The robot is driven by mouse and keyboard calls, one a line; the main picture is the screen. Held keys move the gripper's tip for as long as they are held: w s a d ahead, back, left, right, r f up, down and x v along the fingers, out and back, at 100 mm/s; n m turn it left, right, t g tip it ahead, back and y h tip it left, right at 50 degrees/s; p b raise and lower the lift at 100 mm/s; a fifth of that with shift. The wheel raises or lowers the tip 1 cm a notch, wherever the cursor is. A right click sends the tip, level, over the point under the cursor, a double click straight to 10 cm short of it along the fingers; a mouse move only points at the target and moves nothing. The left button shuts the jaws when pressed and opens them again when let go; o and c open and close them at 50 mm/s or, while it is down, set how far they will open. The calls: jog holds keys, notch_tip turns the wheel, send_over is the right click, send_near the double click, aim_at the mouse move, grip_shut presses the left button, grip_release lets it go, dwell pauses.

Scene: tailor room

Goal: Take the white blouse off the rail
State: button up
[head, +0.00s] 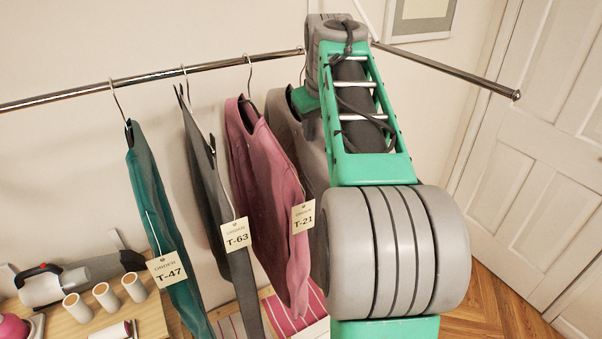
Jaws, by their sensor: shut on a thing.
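No white blouse shows in the head view. My arm fills the right of the middle and hides part of the rail (220,66) and whatever hangs behind it. My gripper's fingers are hidden behind my own arm, so what they hold cannot be seen. Left of my arm, garments hang on wire hangers: a teal one (151,190) tagged T-47, a dark grey one (207,170) tagged T-63, and a mauve one (265,160) tagged T-21. A grey-brown garment (285,122) hangs closest to my arm and is partly covered by it.
A wooden table (148,313) at the lower left bears thread spools (77,307) and a grey handheld device (40,287). A second metal bar (450,70) reaches out at the right. A white door (545,150) and open parquet floor (490,310) lie beyond it.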

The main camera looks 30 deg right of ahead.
grip_shut()
dwell(0.7)
jog(key=shift+r, duration=0.15)
